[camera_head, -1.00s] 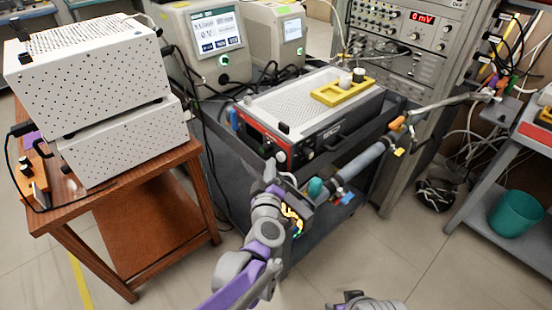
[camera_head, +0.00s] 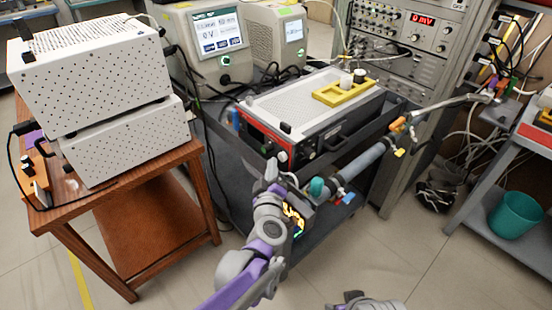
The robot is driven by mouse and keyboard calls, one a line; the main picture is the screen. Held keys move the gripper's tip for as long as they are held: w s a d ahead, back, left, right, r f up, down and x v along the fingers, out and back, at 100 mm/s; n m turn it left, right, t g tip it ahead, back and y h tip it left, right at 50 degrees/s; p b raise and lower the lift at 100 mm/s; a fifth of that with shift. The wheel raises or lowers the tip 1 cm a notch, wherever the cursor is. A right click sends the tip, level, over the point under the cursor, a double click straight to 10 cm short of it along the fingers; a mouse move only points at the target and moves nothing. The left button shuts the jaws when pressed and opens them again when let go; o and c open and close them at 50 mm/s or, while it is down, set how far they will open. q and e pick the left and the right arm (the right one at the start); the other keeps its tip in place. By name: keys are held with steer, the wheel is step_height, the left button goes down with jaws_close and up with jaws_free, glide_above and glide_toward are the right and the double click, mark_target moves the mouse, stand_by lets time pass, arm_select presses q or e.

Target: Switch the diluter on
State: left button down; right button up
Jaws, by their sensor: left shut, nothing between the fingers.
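A box with a perforated white top and a red and black front (camera_head: 270,136) stands on a dark cart. No label is readable, so I cannot confirm that it is the diluter. A pale round knob (camera_head: 282,156) is at the lower right of its red front. My left gripper (camera_head: 271,166) is shut and empty, close to the front near this knob. I cannot tell whether it touches the box. The gripper hides part of the front's lower edge. A grey part of my right arm shows at the bottom edge; its fingers are out of view.
A yellow holder (camera_head: 342,92) sits on the box. A grey tube (camera_head: 362,160) runs along the cart's right side. White perforated boxes (camera_head: 95,75) stand on a brown table (camera_head: 120,190) at left. An instrument rack (camera_head: 405,60) is behind. Floor is clear at front right.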

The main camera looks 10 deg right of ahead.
arm_select(q)
steer(key=shift+w+d, duration=0.35)
steer(key=shift+d, duration=0.35)
arm_select(e)
steer(key=shift+f, duration=0.1)
arm_select(q)
steer(key=shift+s+a+f, duration=0.2)
steer(key=shift+s+a, duration=0.3)
steer(key=shift+a, duration=0.2)
steer(key=shift+s+a+f, duration=0.2)
steer(key=shift+s+a, duration=0.25)
steer(key=shift+a, duration=0.25)
arm_select(e)
steer(key=shift+w+d, duration=0.45)
steer(key=shift+d, duration=0.15)
arm_select(q)
steer(key=shift+a, duration=0.1)
steer(key=shift+s, duration=0.1)
